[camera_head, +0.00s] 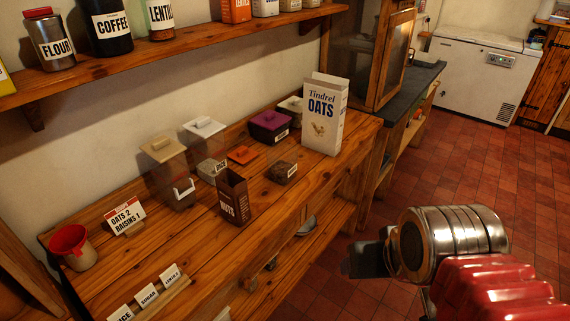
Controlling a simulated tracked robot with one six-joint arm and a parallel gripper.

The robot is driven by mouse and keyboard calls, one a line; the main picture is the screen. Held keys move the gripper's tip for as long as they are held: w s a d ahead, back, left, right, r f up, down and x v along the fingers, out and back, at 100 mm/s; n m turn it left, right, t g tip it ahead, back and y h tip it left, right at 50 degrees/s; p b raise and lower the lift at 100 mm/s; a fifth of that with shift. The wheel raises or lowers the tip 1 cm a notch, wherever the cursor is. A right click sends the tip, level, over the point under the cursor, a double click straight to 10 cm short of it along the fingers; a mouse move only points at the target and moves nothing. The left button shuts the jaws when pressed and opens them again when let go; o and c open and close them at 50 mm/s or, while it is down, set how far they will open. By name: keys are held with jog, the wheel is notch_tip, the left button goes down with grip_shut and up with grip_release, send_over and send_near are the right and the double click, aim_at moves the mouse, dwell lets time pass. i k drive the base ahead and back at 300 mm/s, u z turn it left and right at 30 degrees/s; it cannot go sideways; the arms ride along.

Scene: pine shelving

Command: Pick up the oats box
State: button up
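The oats box (324,118) is a tall white carton labelled "Tindrel OATS". It stands upright at the far right end of the pine counter (120,265), and its top flap looks raised. My gripper (362,261) is at the lower right, over the red tiled floor and in front of the counter. It is apart from the box, nearer to the camera. Only dark parts of it show beyond the silver wrist, so its opening and fingertips are not clear.
Near the box are a purple lidded container (269,126), a small dark labelled block (283,172) and a brown "NUTS" box (233,196). Lidded canisters stand farther left. A shelf (160,58) with jars overhangs the back. A glass-fronted cabinet (397,57) stands right of the box.

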aim_at(325, 95)
jog(key=z, duration=1.95)
jog(key=i, duration=1.5)
